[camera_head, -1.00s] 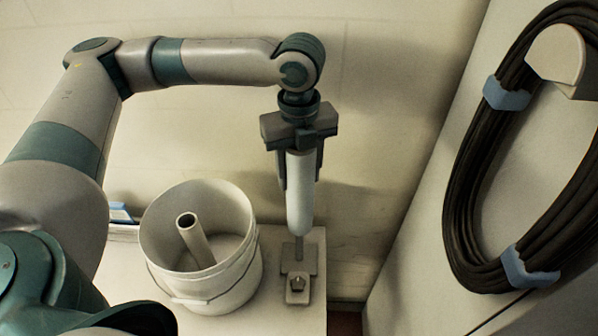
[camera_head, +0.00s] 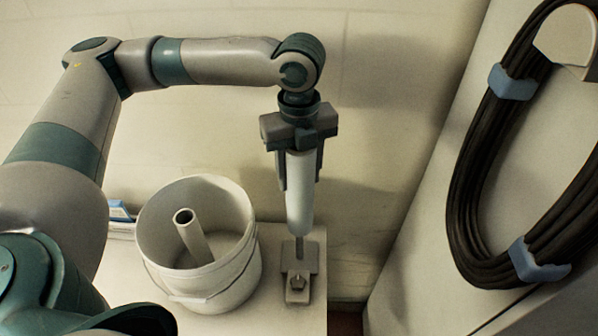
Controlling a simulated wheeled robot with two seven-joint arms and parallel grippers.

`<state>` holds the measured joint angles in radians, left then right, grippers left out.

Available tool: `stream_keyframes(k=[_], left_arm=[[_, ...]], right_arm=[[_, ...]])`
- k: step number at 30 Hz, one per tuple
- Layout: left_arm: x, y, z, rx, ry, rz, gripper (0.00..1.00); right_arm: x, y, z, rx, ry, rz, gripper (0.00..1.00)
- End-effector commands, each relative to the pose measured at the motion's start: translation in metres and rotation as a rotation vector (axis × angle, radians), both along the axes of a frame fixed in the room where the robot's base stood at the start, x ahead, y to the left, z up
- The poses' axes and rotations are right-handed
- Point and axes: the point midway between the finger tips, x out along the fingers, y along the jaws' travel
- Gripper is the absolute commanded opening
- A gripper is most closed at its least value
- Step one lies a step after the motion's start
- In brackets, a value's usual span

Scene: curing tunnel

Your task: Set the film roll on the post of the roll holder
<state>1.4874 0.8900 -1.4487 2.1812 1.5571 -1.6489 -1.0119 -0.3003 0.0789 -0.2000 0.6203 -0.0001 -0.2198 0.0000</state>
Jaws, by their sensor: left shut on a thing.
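My left gripper (camera_head: 300,172) is shut on the film roll (camera_head: 300,205), a white cylinder held nearly upright, and its fingers lie along the roll's upper part. The roll holder (camera_head: 305,268) is a small grey base on the white bench, directly below the roll in the picture. Its thin post (camera_head: 299,248) shows just under the roll's lower end. The post's top is hidden, so I cannot tell whether the roll is around the post or in front of it. My right gripper is not in view.
A white bucket (camera_head: 158,262) with a pale tube (camera_head: 192,238) leaning inside stands left of the holder on the bench (camera_head: 285,320). A blue and white item (camera_head: 120,212) lies behind it. A dark cable coil (camera_head: 478,170) hangs on the right wall.

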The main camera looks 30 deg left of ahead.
Motion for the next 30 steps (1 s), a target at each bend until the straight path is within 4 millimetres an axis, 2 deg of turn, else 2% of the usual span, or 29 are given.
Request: stream_keyframes(k=[11,30], left_arm=[[0.0,0.0,-0.001,-0.001,-0.001,0.0,0.12],[0.0,0.0,-0.027,0.0,0.0,0.0,0.12]], right_arm=[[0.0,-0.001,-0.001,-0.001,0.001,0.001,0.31],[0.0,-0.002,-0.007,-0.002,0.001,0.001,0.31]])
